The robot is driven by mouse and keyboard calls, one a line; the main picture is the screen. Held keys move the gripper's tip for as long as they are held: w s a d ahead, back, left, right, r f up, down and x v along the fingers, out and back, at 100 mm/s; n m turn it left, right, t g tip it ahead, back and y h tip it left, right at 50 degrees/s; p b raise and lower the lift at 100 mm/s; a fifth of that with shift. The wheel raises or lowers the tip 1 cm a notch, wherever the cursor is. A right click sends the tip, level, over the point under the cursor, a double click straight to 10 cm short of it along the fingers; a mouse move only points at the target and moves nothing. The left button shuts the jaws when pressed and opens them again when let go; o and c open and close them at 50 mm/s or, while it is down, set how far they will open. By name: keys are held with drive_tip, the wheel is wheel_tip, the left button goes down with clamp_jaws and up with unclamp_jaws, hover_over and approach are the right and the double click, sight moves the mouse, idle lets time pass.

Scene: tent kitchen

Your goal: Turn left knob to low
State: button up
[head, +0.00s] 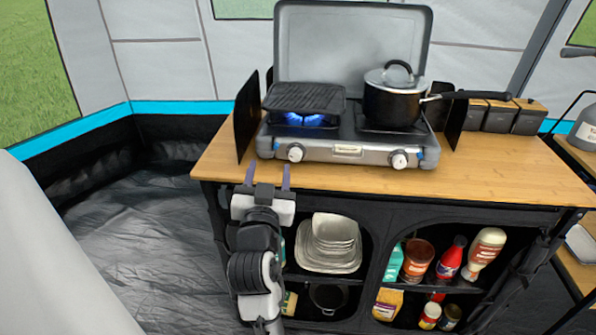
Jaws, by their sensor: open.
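The camping stove (348,148) stands on the wooden counter with its lid raised. Its left knob (295,153) is on the front panel at the left, below the black griddle (304,98). A blue flame (304,119) burns under the griddle. The right knob (398,160) is below the black pot (394,100). The exact setting of the left knob is too small to tell. My gripper (268,175) is open and empty, its two fingers pointing toward the counter's front edge. It is below and to the left of the left knob, apart from it.
Black windshield panels (247,115) flank the stove. The pot's long handle (468,95) sticks out to the right. The wooden counter (500,175) is bare in front of the stove. Open shelves below hold stacked dishes (328,243) and several bottles and jars.

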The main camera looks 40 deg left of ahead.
sight(295, 157)
wheel_tip(295, 157, down, 6)
drive_tip(key=w+d+m+h, duration=0.1)
drive_tip(key=w+d+h, duration=0.1)
drive_tip(key=h, duration=0.1)
drive_tip(key=shift+g, duration=0.3)
drive_tip(key=p+x, duration=0.2)
drive_tip(key=x, duration=1.1)
drive_tip(key=shift+w+a+p, duration=0.2)
drive_tip(key=shift+a+p, duration=0.1)
drive_tip(key=shift+p, duration=0.1)
drive_tip(key=c, duration=1)
